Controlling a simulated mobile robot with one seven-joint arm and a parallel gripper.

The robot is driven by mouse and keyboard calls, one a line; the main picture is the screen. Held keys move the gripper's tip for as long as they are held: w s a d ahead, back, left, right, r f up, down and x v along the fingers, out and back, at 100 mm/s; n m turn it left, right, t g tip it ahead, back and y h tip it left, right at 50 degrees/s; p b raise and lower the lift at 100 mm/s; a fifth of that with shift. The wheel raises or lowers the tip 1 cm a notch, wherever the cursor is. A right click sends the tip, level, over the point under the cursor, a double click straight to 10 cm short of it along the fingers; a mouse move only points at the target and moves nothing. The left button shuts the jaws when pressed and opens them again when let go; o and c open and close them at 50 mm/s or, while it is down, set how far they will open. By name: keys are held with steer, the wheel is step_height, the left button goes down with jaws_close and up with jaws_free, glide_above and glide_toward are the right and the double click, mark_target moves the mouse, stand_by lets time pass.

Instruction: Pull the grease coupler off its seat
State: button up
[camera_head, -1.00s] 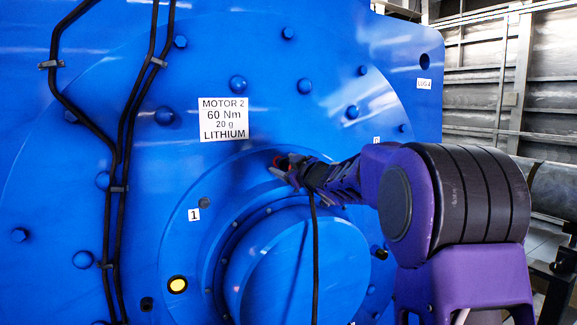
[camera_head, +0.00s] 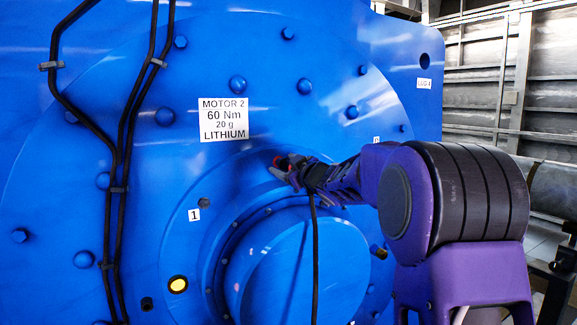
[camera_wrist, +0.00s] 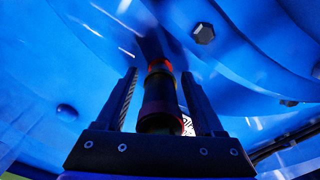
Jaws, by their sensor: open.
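My gripper (camera_head: 287,172) is at the blue motor's face, above the round central hub. In the wrist view my gripper (camera_wrist: 160,90) is open, with one finger on each side of the grease coupler (camera_wrist: 158,100). The coupler is a dark cylinder with an orange-red band near its far end. Its far end is against or close to the blue surface; the seat itself is hidden. In the head view only a small red part of the coupler (camera_head: 279,161) shows at the fingertips. I cannot tell whether the fingers touch it.
The blue motor has a label (camera_head: 223,119) reading MOTOR 2, 60 Nm, 20 g, LITHIUM. Bolt heads stick out around it, one (camera_wrist: 203,33) near my gripper. A black hose (camera_head: 314,260) hangs below my gripper. Black cables (camera_head: 117,160) run down the left.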

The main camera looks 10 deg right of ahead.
jaws_close()
stand_by(0.4)
stand_by(0.5)
stand_by(0.7)
steer(key=shift+v, duration=3.05)
